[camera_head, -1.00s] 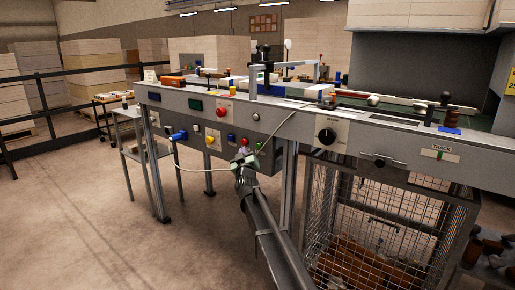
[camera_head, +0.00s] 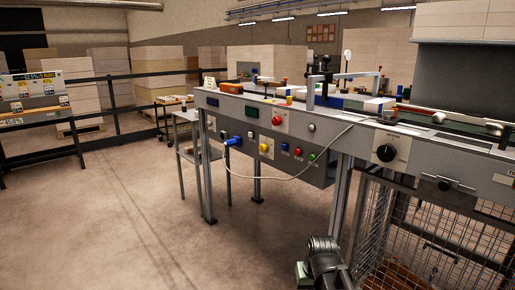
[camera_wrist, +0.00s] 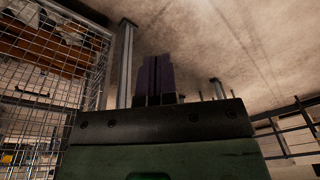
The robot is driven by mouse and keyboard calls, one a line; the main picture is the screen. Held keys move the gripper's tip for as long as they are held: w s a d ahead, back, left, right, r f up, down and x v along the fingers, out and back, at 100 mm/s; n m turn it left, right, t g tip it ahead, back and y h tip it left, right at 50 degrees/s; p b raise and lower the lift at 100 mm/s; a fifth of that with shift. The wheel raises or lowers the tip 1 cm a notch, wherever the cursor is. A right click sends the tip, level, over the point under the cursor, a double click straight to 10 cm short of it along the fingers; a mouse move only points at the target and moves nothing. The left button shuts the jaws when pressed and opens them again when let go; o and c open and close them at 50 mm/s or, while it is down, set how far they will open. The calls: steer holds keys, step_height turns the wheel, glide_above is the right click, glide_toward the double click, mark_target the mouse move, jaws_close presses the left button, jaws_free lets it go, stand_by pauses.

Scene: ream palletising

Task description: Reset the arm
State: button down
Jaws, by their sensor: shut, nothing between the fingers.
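My gripper (camera_wrist: 155,78) shows in the wrist view as two dark purplish fingers pressed together, with nothing between them. They project beyond the dark plate and green body of the wrist. In the head view, part of my arm shows at the bottom edge, below and right of the control panel (camera_head: 268,140). It is apart from the panel, and the fingertips cannot be made out there. The panel carries several coloured buttons, a blue plug (camera_head: 232,141) and a pale cable (camera_head: 290,179) that hangs in a loop up to the machine's top.
A wire-mesh cage (camera_head: 440,245) stands under the machine at the right; its mesh (camera_wrist: 45,75) is at the left of the wrist view. A metal machine leg (camera_head: 340,205) is close to my arm. A black railing (camera_head: 110,78) runs behind. The floor at left is clear.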

steer(key=s+d+g+h, duration=0.1)
steer(key=s+d+g, duration=0.1)
steer(key=s, duration=0.9)
step_height(320, 180, up, 23)
steer(key=w+p, duration=0.1)
steer(key=p, duration=2.2)
steer(key=shift+m, duration=0.3)
